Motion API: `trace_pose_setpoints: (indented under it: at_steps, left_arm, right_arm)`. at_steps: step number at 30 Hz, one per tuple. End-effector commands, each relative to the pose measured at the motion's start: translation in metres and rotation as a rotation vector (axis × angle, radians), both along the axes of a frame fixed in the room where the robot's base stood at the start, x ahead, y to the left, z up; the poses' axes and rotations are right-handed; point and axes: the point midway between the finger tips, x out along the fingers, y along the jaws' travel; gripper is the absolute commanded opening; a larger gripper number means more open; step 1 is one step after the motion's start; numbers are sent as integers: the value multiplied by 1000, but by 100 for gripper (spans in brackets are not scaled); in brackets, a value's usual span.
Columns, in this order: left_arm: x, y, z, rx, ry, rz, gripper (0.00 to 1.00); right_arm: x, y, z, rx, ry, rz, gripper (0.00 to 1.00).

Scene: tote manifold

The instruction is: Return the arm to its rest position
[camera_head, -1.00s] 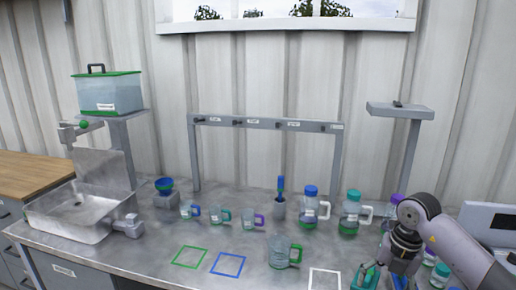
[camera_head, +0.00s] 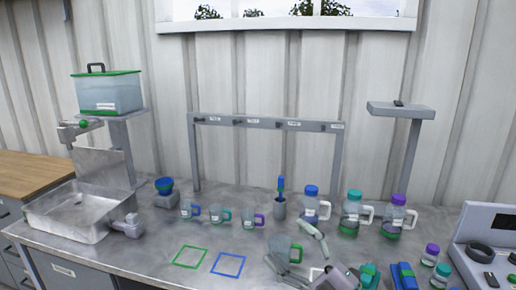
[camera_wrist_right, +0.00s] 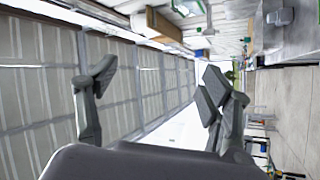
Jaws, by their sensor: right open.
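My right gripper (camera_head: 290,248) is in the lower middle of the head view, with its arm coming in from the bottom edge. Its two fingers are spread wide and hold nothing. It overlaps the clear mug (camera_head: 279,243) with a green handle in the picture; it looks nearer to the camera than the mug. In the right wrist view the open fingers (camera_wrist_right: 158,82) have only the room between them, with the bench (camera_wrist_right: 296,38) at the upper right. My left gripper is not in view.
Three handled bottles, including a purple-capped one (camera_head: 396,215), stand at the right of the bench. Small mugs (camera_head: 220,215) stand in the middle, and a metal sink (camera_head: 72,205) is at the left. A grey device (camera_head: 490,245) is at the far right. Green and blue outlines mark bare bench.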

Motion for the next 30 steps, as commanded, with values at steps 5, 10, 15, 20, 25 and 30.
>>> trace_pose_setpoints:
  at_steps: [5,10,15,20,25,30]
  left_arm:
    - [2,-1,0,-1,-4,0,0]
    - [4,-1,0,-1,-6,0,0]
    - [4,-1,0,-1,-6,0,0]
    - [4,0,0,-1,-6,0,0]
    - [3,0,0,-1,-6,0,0]
    - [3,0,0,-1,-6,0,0]
  right_arm:
    - [7,-76,-39,291,287,-347,74]
    - [-22,-136,-129,438,682,-650,74]
    - [-94,-161,-223,454,1120,-854,74]
    - [-161,-159,-272,410,1423,-930,74]
    - [-221,-150,-298,350,1662,-953,74]
    - [-277,-139,-311,280,1868,-946,74]
